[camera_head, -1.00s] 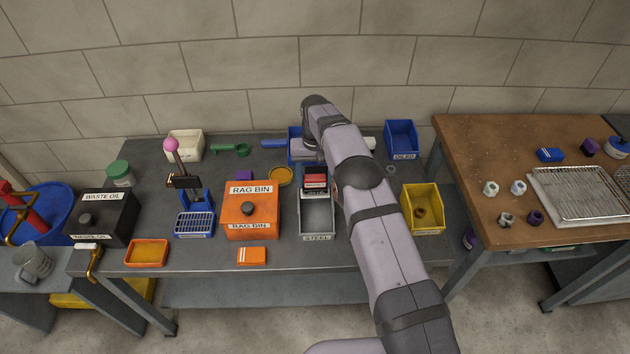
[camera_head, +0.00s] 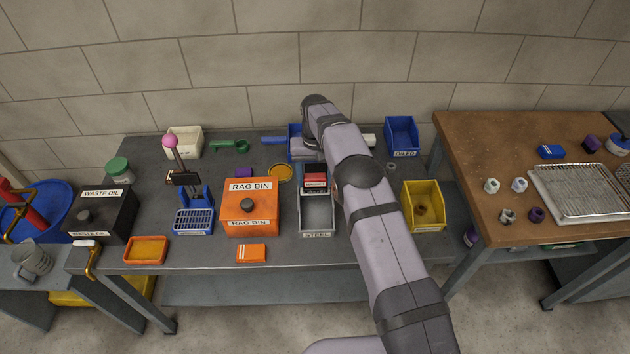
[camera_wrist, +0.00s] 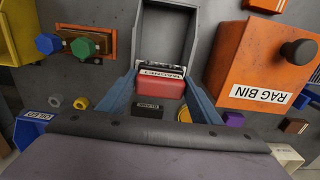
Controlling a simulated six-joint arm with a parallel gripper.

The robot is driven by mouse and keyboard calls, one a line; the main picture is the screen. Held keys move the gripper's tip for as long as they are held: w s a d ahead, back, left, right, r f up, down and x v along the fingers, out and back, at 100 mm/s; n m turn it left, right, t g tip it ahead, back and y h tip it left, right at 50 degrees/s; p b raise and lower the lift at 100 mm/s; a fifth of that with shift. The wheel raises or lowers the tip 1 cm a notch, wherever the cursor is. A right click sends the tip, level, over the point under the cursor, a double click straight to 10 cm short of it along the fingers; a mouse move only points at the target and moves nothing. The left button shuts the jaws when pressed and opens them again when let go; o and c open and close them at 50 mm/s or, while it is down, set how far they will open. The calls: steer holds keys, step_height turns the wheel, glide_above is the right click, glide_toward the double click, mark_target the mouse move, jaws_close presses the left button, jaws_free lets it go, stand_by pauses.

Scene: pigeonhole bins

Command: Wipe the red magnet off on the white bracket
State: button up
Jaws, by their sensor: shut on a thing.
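The red magnet (camera_wrist: 161,80) is a small red block with a white label. In the wrist view it sits between the two blue-grey fingers of my gripper (camera_wrist: 162,88), which is shut on it. In the head view the magnet (camera_head: 315,182) shows over the back part of the grey steel bin (camera_head: 317,213); I cannot tell whether it touches the bin. My arm hides most of the gripper there. A pale piece (camera_head: 369,140) shows just right of my arm, partly hidden; I cannot tell whether it is the white bracket.
The orange rag bin (camera_head: 252,212) stands close left of the steel bin. A yellow bin (camera_head: 424,215) stands to the right, and a blue bin (camera_head: 402,151) behind it. An orange block (camera_head: 251,254) lies near the front edge. A brown-topped table (camera_head: 475,150) adjoins at right.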

steer(key=shift+a, duration=0.2)
steer(key=shift+a+b, duration=0.3)
steer(key=shift+a, duration=0.3)
steer(key=shift+d, duration=0.2)
steer(key=shift+d, duration=0.6)
steer(key=shift+a+f, duration=0.1)
steer(key=shift+a, duration=0.1)
steer(key=shift+s+a, duration=0.1)
steer(key=shift+a, duration=0.5)
